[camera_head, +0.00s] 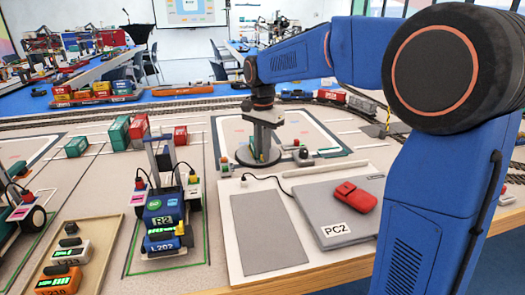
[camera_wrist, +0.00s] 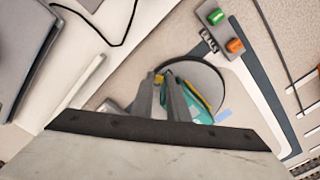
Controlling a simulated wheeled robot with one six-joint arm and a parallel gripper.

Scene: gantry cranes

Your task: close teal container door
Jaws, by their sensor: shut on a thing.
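In the wrist view, a teal container (camera_wrist: 198,110) with yellow edges stands on a round, dark-rimmed disc, mostly hidden behind my fingers and the wide grey gripper body. My gripper (camera_wrist: 167,82) is at its left side, its two grey fingers close together on a narrow part with a yellow end. I cannot tell the door's angle. In the head view, my gripper (camera_head: 258,155) points down over the round disc, and my arm and wrist hide the teal container there.
A green button and an orange button (camera_wrist: 235,46) sit beside the disc. A laptop (camera_head: 338,205) marked PC2, with a red device (camera_head: 356,197) on it, lies at the right front. Green containers (camera_head: 117,132) stand further back.

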